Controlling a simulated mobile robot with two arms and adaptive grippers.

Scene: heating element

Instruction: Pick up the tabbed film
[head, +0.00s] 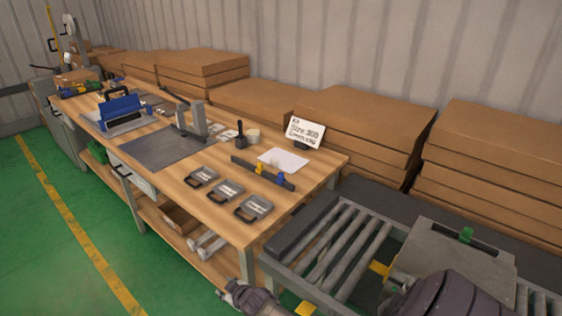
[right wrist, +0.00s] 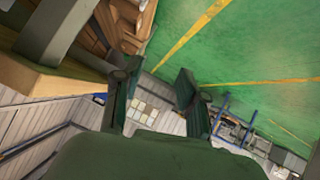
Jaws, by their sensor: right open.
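I cannot tell for sure which thing is the tabbed film. My right gripper (head: 229,291) is low in the head view, by the near right corner of the workbench and well left of the sheet. In the right wrist view, its two fingers (right wrist: 157,78) stand apart with nothing between them. My left gripper is not in view.
The wooden workbench (head: 225,228) carries three small grey cases, a white sheet (head: 283,160), a dark mat (head: 160,148) and a blue tool (head: 120,108). Brown boxes (head: 365,115) are stacked behind. The roller conveyor (head: 335,240) adjoins the bench. The green floor in front is clear.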

